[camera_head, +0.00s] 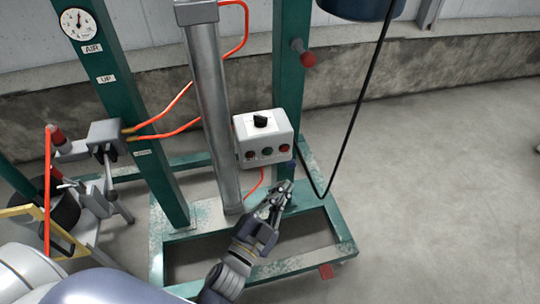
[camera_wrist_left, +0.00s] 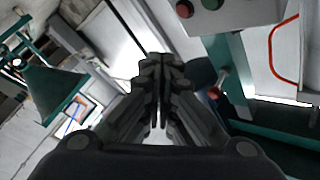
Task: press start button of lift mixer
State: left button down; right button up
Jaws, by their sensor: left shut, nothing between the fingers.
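The lift mixer's control box (camera_head: 242,130) is light grey, with a black knob on top and a row of buttons on its front. A green button (camera_head: 267,151) sits between two red ones (camera_head: 250,154) (camera_head: 285,148). My left gripper (camera_head: 286,184) is shut and empty. It is below and slightly right of the buttons in the head view, apart from the box. The left wrist view shows the shut fingers (camera_wrist_left: 160,85). Part of the box (camera_wrist_left: 245,14), with a red button (camera_wrist_left: 184,8) and a green button (camera_wrist_left: 210,3), shows at its top edge. My right gripper is out of view.
The mixer's green frame (camera_head: 345,235) stands on the concrete floor around the grey column (camera_head: 212,110). Orange hoses (camera_head: 170,105) run left of the box, and a black cable (camera_head: 350,130) hangs right of it. The floor at right (camera_head: 440,180) is clear.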

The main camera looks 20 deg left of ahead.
aim_at(268, 152)
pick_arm(q)
jog(key=w+a, duration=0.5)
jog(key=w, duration=0.2)
jog(key=shift+w, duration=0.15)
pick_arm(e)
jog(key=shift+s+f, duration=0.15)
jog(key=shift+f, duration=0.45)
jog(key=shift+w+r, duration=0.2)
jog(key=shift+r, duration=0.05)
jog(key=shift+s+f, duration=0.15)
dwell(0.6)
